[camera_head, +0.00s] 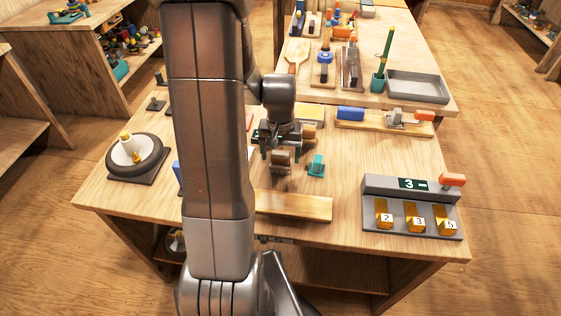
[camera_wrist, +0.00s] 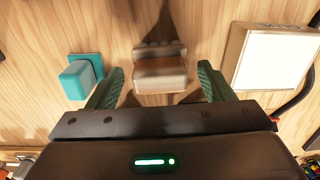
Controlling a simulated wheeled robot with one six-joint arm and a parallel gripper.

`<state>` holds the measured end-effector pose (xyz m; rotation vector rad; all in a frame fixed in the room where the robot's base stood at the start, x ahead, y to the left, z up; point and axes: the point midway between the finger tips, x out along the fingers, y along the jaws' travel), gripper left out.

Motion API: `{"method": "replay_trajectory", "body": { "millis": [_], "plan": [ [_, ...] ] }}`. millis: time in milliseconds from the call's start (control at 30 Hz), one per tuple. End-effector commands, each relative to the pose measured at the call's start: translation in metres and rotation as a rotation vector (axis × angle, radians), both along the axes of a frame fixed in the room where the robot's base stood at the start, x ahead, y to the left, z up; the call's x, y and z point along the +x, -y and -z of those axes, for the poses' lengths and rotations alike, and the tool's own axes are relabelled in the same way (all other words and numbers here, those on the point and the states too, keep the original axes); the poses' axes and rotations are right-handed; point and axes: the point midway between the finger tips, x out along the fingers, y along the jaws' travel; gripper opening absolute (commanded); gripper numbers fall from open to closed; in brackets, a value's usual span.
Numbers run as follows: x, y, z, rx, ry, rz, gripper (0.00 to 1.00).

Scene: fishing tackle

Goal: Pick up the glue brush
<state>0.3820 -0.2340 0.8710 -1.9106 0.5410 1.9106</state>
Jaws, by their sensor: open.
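My gripper (camera_head: 281,153) is open over the middle of the front table. In the wrist view, its two green fingers (camera_wrist: 161,76) stand on either side of a small brown block-like piece (camera_wrist: 160,72) with a dark, ridged part behind it. The same brown piece shows below the gripper in the head view (camera_head: 280,163). I cannot tell whether it is the glue brush.
A teal piece (camera_head: 317,166) sits close to the right of the gripper and shows in the wrist view (camera_wrist: 80,78). A white-topped wooden box (camera_wrist: 277,58) is on its other side. A wooden bar (camera_head: 293,207) lies nearer the front edge. A grey numbered unit (camera_head: 412,184) stands right.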

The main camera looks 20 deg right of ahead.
Motion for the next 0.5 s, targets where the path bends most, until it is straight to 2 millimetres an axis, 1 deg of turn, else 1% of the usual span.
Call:
{"method": "replay_trajectory", "body": {
  "millis": [233,267,300,467,500],
  "plan": [
    [0.0001,0.0,0.0022,-0.001,0.001,0.0,0.75],
    [0.0001,0.0,0.0022,-0.001,0.001,0.0,0.73],
    [0.0001,0.0,0.0021,-0.001,0.001,0.0,0.65],
    [0.0001,0.0,0.002,-0.001,0.001,0.0,0.33],
    [0.0001,0.0,0.002,-0.001,0.001,0.0,0.25]
  ]
}}
